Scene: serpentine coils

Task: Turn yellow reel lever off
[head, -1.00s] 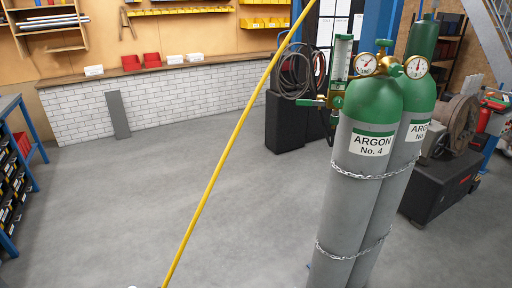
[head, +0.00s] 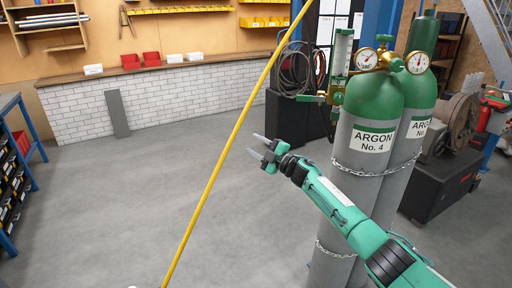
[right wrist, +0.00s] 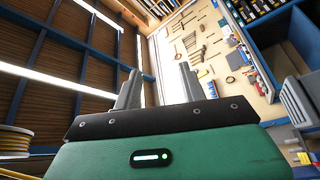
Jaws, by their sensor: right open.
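A yellow hose (head: 201,203) runs taut and slanting across the head view, from the top centre to the bottom edge. In the right wrist view, part of a reel wound with yellow (right wrist: 14,142) shows at the left edge, cut off by the frame. I cannot make out its lever in either view. My right gripper (head: 257,145) is open and empty, its fingers pointing left, close to the right of the hose in the picture. Both fingers also show apart in the right wrist view (right wrist: 158,82).
Two chained argon cylinders (head: 370,138) with gauges stand right of centre, behind my right forearm in the picture. A green-handled valve (head: 310,98) sticks out beside them. A blue shelf rack (head: 15,165) stands at the left. The grey floor (head: 120,210) is open at left and centre.

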